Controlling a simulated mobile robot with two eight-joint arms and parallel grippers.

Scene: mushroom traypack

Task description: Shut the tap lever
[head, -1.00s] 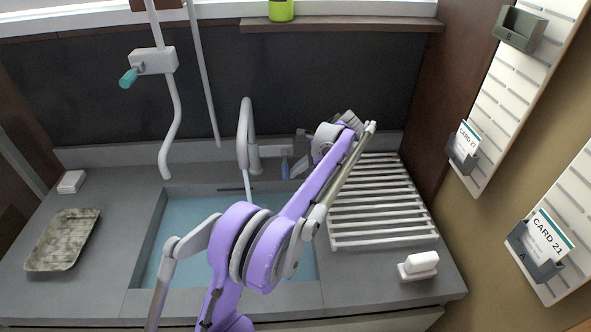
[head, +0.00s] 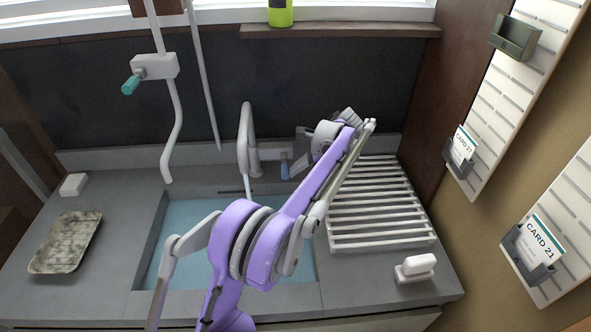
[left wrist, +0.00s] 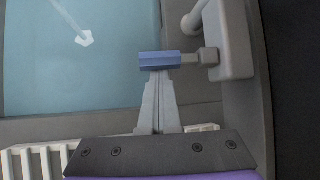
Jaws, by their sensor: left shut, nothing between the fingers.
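The grey tap (head: 246,140) stands behind the sink, and a pale stream of water (head: 248,186) runs from its spout into the basin. Its blue lever (head: 285,170) sits at the right end of the tap body; the left wrist view shows the lever (left wrist: 160,61) on a short grey stem. My left gripper (left wrist: 158,76) is shut and empty, its fingertips right at the lever's near side, seemingly touching it. In the head view my purple forearm and wrist hide part of the gripper. My right gripper is not in view.
The sink (head: 190,235) holds bluish water. A white slatted drying rack (head: 380,238) lies to its right, with a white block on a holder (head: 415,267) in front. A worn tray (head: 66,242) lies left. A hanging pipe with a teal handle (head: 131,85) is upper left.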

